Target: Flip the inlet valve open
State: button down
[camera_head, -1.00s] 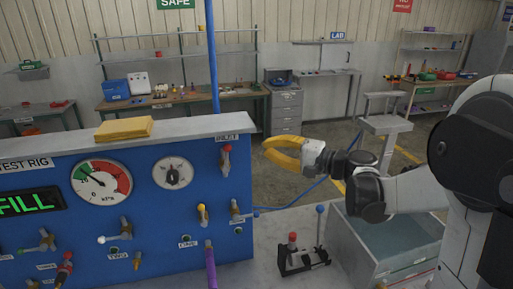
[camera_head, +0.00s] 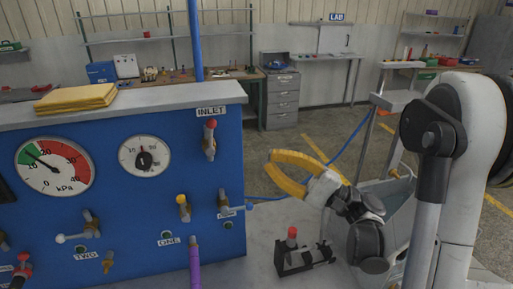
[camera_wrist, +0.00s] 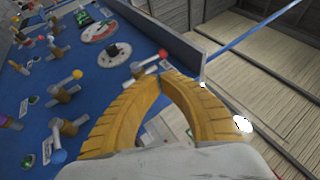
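The inlet valve (camera_head: 209,150) is on the upper right of the blue panel, under the INLET label. Its red-tipped handle points up. In the wrist view the valve (camera_wrist: 140,69) lies just beyond my fingertips, its red knob toward the panel's edge. My gripper (camera_head: 270,161) has yellow curved fingers and is right of the panel's edge, a little lower than the valve and apart from it in the head view. In the wrist view the tips (camera_wrist: 160,80) appear to meet, with a gap between the bowed fingers and nothing held.
A gauge (camera_head: 54,165) and a dial (camera_head: 144,156) are left of the valve. Other valves, one yellow-tipped (camera_head: 183,207), sit lower. A red-knobbed fixture (camera_head: 293,255) stands on the bench below my gripper. A blue hose (camera_head: 196,50) hangs behind the panel.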

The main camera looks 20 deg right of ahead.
aim_at(211, 136)
jog(key=x, duration=1.2)
jog(key=shift+w+a+r+p, duration=0.1)
jog(key=shift+a+r+p, duration=0.05)
jog(key=shift+a+p, duration=0.25)
jog(key=shift+r, duration=0.1)
jog(key=shift+w+a+r+n+g+h+p, duration=0.2)
jog(key=shift+a+r+n+g+h+p, duration=0.15)
jog(key=shift+a, duration=0.2)
jog(key=shift+f, duration=0.1)
